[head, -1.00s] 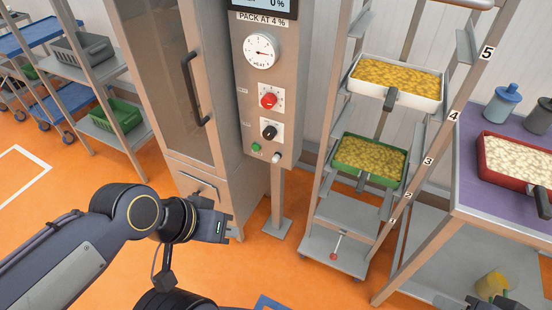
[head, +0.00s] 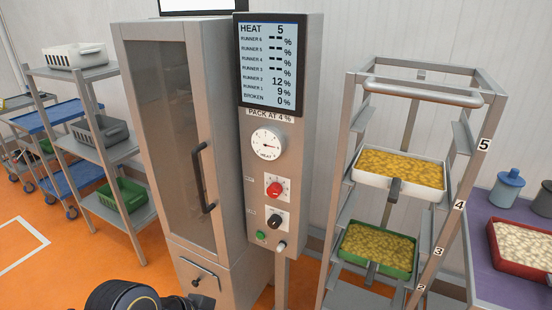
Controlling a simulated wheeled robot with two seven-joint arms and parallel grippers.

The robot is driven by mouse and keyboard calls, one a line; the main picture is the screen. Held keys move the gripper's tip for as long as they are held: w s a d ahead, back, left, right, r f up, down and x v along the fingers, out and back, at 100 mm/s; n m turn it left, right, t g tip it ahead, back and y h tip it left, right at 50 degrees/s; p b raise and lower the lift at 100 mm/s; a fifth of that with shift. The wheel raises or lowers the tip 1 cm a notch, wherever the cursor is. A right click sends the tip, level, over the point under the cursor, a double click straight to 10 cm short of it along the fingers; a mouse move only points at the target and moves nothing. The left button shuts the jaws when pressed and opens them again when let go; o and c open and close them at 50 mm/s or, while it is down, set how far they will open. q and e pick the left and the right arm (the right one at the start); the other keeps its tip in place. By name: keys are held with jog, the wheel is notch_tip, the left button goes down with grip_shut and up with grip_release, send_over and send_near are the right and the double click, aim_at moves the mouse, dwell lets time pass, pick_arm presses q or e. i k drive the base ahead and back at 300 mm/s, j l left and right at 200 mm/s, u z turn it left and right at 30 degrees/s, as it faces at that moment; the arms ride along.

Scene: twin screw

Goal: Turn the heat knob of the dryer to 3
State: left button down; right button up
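The dryer (head: 228,150) is a tall steel cabinet with a glass door and a control panel on its right. Its screen (head: 271,60) reads HEAT 5, with runner 2 at 12%, runner 1 at 9% and broken 0%. A red knob (head: 274,189) on a white scale plate sits under the gauge, and a black knob (head: 274,221) lower down. Their small labels are unreadable. My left gripper (head: 200,301) barely shows at the bottom edge, below the panel and apart from the knobs. My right gripper is out of view.
A green button (head: 261,236) and a pale knob (head: 281,246) sit at the panel's bottom. A numbered rack (head: 441,240) on the right holds a white tray (head: 432,192) and a green tray (head: 405,270) of yellow pieces. A shelf (head: 130,150) with bins stands left.

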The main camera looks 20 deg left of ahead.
aim_at(274, 191)
jog(key=i+j+u, duration=0.45)
jog(key=i+j, duration=0.3)
